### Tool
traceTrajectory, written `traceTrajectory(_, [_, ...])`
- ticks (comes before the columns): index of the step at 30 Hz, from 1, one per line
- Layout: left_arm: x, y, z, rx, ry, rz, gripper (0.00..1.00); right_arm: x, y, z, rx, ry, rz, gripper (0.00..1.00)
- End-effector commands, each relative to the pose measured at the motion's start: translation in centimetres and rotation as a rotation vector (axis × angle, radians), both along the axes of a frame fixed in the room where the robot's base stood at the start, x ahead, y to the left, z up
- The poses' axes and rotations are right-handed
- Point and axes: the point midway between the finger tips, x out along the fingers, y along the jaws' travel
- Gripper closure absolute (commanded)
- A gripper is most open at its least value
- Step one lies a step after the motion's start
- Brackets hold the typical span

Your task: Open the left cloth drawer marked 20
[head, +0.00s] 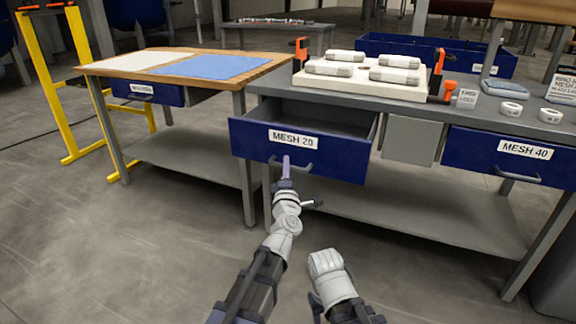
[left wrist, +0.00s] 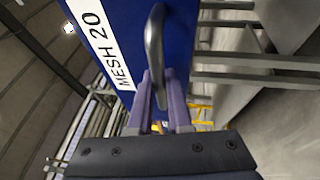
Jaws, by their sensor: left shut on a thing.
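The blue drawer labelled MESH 20 (head: 340,152) stands pulled out from the left side of the grey bench, and its inside looks empty. My left gripper (head: 287,172) is shut on the drawer's grey bar handle (head: 302,168). In the left wrist view the handle (left wrist: 155,40) runs between the two purple fingers of the left gripper (left wrist: 162,90), beside the MESH 20 label (left wrist: 103,45). My right arm shows low in the head view with a pale end part, but its fingers cannot be made out.
A closed blue MESH 40 drawer (head: 511,156) is at the right of the bench. The bench top (head: 455,116) bears a white tray with rolled cloths and white rolls. A wooden table (head: 262,66) with a blue cloth stands left. The floor in front is clear.

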Motion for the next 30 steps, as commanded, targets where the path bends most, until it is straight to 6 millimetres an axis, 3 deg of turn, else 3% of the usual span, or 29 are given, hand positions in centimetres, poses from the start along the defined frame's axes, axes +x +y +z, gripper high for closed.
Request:
traceTrajectory(4, [0.0, 0.0, 0.0, 0.0, 0.001, -0.001, 1.0, 0.0, 0.0, 0.0, 0.0, 0.0, 0.0, 0.5])
traceTrajectory(5, [0.0, 0.0, 0.0, 0.0, 0.001, -0.001, 0.79, 0.0, 0.0, 0.0, 0.0, 0.0, 0.0, 0.5])
traceTrajectory(8, [0.0, 0.0, 0.0, 0.0, 0.001, -0.001, 0.7, 0.0, 0.0, 0.0, 0.0, 0.0, 0.0, 0.5])
traceTrajectory(20, [-0.8, -0.1, -0.2, 0.0, 0.0, -0.001, 0.7, 0.0, 0.0, -0.2, 0.0, 0.0, 0.0, 0.5])
traceTrajectory(30, [-5.8, -0.4, -1.1, 0.0, 0.0, -0.001, 0.7, 0.0, 0.0, -1.1, 0.0, -0.001, 0.0, 0.5])
